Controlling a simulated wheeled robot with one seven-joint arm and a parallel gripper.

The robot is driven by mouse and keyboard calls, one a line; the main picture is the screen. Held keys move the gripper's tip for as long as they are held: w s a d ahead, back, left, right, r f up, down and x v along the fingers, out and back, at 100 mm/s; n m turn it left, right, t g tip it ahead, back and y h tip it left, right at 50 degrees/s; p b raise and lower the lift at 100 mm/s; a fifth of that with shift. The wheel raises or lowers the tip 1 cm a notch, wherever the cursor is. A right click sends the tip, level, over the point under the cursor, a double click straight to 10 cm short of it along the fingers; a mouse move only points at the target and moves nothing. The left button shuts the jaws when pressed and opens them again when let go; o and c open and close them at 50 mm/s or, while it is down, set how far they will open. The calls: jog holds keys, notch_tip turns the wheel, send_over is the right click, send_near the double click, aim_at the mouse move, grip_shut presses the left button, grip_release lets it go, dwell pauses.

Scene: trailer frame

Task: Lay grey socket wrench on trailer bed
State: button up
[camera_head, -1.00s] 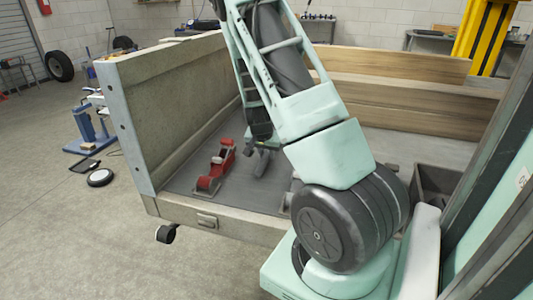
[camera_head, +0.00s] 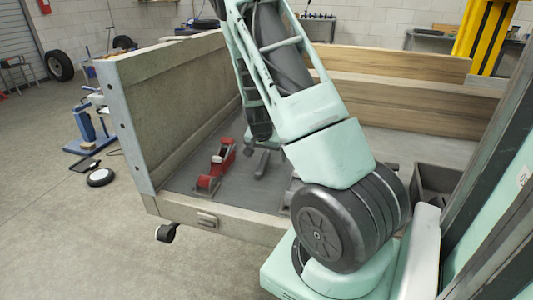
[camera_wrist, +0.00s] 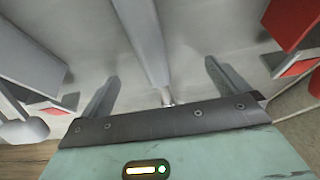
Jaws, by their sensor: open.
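The grey socket wrench (camera_wrist: 147,45) shows in the wrist view as a long grey bar running between my fingers, with its near end close to my palm. My gripper (camera_wrist: 163,70) is open, with one finger on each side of the bar and a gap to both. In the head view my gripper (camera_head: 264,147) is low over the trailer bed (camera_head: 228,188), partly hidden by my arm. A grey shape below it (camera_head: 262,163) looks like the wrench on the bed. Whether the wrench lies fully flat is hard to tell.
A red jack (camera_head: 217,163) stands on the bed left of my gripper. Red and grey parts flank my gripper in the wrist view. The trailer's side wall (camera_head: 170,105) rises at the left, and a dark crate (camera_head: 435,182) is at the right.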

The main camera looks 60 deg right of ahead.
jog(key=p+v, duration=0.5)
jog(key=v, duration=1.2)
jog(key=shift+r, duration=0.15)
jog(key=shift+s, duration=0.1)
jog(key=a+r+n+y+p, duration=0.25)
jog(key=a+n, duration=0.25)
jog(key=a, duration=1)
jog(key=a+r+n+y+p, duration=0.25)
jog(key=a+n, duration=0.35)
jog(key=a, duration=0.9)
jog(key=s+a+r+n+p, duration=0.1)
jog(key=s+a+r+n, duration=0.2)
jog(key=s+a+n, duration=0.2)
jog(key=s+a+r+n+g+p, duration=0.1)
jog(key=s+a+r+n, duration=0.3)
jog(key=s+a, duration=0.6)
jog(key=shift+s+a+r+n+p, duration=0.25)
jog(key=shift+s+n+p, duration=0.2)
jog(key=shift+n, duration=0.75)
